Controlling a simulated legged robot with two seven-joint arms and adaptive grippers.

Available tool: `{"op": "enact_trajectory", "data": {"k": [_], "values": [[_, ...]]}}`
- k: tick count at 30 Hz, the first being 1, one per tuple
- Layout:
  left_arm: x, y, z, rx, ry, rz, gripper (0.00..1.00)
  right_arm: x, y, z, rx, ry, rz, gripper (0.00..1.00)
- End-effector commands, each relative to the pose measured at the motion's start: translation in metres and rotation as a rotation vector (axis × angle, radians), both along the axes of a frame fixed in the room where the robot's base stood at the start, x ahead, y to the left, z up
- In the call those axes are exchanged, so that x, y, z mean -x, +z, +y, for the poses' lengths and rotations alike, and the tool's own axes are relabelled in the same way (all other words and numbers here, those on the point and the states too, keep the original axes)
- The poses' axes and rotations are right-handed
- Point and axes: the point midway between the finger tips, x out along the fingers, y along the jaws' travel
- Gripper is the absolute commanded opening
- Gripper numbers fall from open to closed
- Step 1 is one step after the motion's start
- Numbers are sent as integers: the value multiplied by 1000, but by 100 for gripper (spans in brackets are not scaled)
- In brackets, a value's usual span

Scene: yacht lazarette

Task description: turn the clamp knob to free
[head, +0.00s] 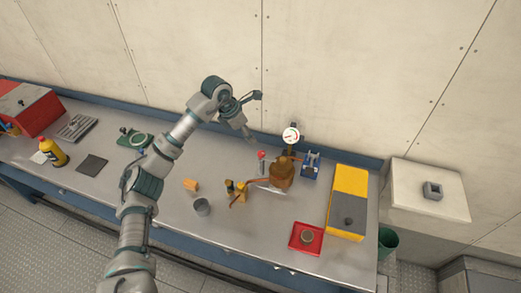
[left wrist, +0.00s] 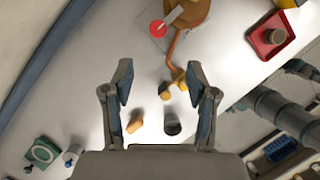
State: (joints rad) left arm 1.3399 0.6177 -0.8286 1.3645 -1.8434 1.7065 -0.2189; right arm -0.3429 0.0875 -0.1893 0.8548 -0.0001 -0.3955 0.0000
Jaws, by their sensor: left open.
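A red round knob (head: 262,155) stands on a post beside a copper-brown vessel (head: 282,174) on the bench. In the left wrist view a red disc (left wrist: 158,28), with a pale bar by it, lies next to the vessel (left wrist: 186,10); I cannot tell for sure that this is the clamp knob, or its setting. My left gripper (head: 252,117) is open and empty, above the back of the bench, up and left of the red knob and apart from it. Its two fingers (left wrist: 160,78) are spread wide in the left wrist view. My right gripper is not in view.
A round gauge (head: 291,135) rises behind the vessel, with a blue device (head: 311,166) to its right. A brass fitting with a copper pipe (head: 239,193), a grey cup (head: 202,207), an orange block (head: 190,185), a red tray (head: 293,243) and a yellow box (head: 349,181) surround it.

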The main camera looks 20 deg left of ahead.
Motion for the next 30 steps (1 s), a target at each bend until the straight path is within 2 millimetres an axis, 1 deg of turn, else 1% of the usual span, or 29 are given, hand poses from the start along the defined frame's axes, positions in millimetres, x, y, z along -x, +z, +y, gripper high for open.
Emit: {"op": "enact_trajectory", "data": {"k": [1, 6, 11, 15, 18, 21, 29, 30], "values": [[-4, -14, -4, 1, -1, 5, 58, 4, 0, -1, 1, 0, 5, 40], [-15, -52, -15, 2, 0, 5, 58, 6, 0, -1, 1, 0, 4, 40], [-24, -84, -25, 2, 0, 4, 58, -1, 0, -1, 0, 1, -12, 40], [-30, -105, -31, 2, 0, 2, 58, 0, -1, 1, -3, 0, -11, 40], [-33, -114, -34, 2, 1, 3, 58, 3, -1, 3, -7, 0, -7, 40], [-34, -118, -36, 1, 1, 1, 58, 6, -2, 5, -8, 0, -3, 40], [-35, -120, -35, 2, 1, 0, 58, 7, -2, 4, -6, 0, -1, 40], [-35, -120, -35, 2, 1, 0, 53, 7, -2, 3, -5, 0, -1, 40]]}}
